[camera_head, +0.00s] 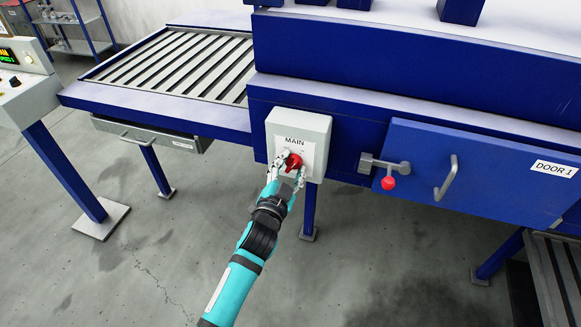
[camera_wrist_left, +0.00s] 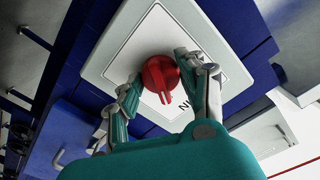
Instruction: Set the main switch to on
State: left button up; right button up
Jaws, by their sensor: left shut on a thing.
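The main switch is a red rotary knob (camera_head: 293,161) on a white box (camera_head: 313,126) labelled MAIN, on the front of the blue machine. My left gripper (camera_head: 286,172) is at the knob, its fingers shut on it from either side. In the left wrist view, the red knob (camera_wrist_left: 160,76) sits between the two fingertips of my left gripper (camera_wrist_left: 156,82), with its ridge pointing down in that picture. The small marks around the knob are too small to read. My right gripper is in neither view.
Right of the box, a latch with a red ball (camera_head: 388,183) and a door handle (camera_head: 446,178) stick out from the DOOR 1 panel (camera_head: 500,170). A drawer (camera_head: 150,136) hangs under the slatted table at left. A control panel (camera_head: 25,85) stands far left. The floor in front is clear.

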pick_arm(q)
jog(key=o, duration=1.2)
jog(key=v, duration=1.2)
jog(key=shift+r, duration=0.1)
